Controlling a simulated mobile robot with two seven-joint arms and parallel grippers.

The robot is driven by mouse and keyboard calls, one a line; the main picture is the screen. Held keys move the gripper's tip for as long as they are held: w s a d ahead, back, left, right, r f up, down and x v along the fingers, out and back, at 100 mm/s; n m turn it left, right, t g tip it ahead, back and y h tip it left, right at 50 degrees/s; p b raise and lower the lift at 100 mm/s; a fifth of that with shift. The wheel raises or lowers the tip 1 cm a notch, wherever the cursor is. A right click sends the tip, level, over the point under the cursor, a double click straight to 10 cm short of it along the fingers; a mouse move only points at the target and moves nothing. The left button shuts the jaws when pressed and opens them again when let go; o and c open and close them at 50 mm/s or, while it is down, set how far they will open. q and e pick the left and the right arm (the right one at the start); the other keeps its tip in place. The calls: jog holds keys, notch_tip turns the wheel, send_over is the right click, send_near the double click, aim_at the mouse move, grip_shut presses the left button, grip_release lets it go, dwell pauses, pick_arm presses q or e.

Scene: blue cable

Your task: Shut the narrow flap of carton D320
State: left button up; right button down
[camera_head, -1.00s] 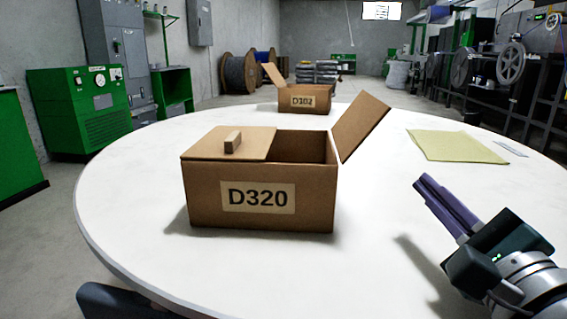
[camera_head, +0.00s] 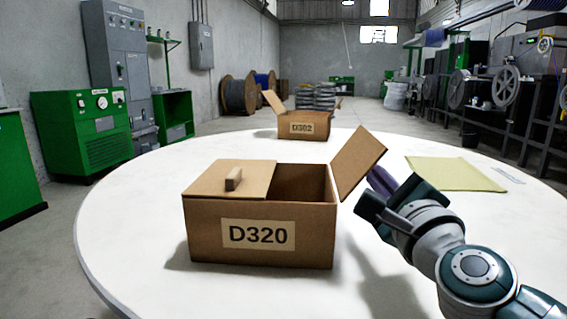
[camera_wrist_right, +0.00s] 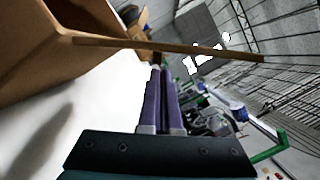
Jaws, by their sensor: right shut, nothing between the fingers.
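Carton D320 (camera_head: 205,240) stands on the round white table, its label facing me. In the right wrist view the flap (camera_wrist_right: 205,50) shows edge-on near the fingertips (camera_wrist_right: 158,68); contact is unclear. My left gripper is out of view.
Another open carton, D302 (camera_head: 318,128), stands at the table's far edge. A yellowish sheet (camera_head: 452,173) lies flat on the right of the table. The white table top (camera_head: 130,220) is clear to the left of carton D320.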

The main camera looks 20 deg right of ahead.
dwell(0.3)
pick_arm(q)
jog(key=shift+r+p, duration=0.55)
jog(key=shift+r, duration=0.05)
pick_arm(e)
jog(key=shift+r+n, duration=0.2)
jog(key=shift+n, duration=0.2)
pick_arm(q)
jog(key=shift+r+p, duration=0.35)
pick_arm(e)
jog(key=shift+r+n, duration=0.15)
jog(key=shift+n, duration=0.15)
